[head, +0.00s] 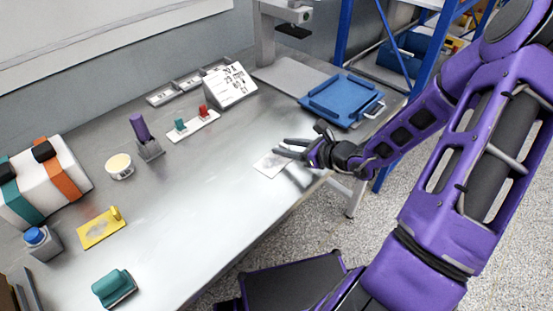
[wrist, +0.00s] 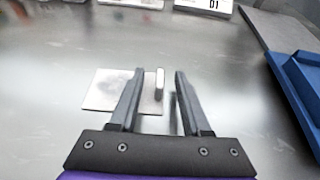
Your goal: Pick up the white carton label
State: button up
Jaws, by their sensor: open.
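The white carton label (head: 269,164) lies flat on the metal bench, near its right front edge. In the wrist view the label (wrist: 107,90) is a pale square with a grey smudge and a small upright tab (wrist: 160,82). My gripper (head: 281,148) is open and low over the bench beside the label. In the wrist view the tab shows between the two fingers of my gripper (wrist: 159,73), nearer the middle than either finger. The left finger covers part of the label. I cannot tell how high the fingertips are above it.
A blue tray (head: 342,100) lies to the right of the label. A white strip with red and teal pieces (head: 193,125) and a calendar-like white stand (head: 230,85) are behind. A yellow plate with a tab (head: 101,228) lies far left. The bench left of the label is clear.

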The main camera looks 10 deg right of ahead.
grip_shut()
dwell(0.4)
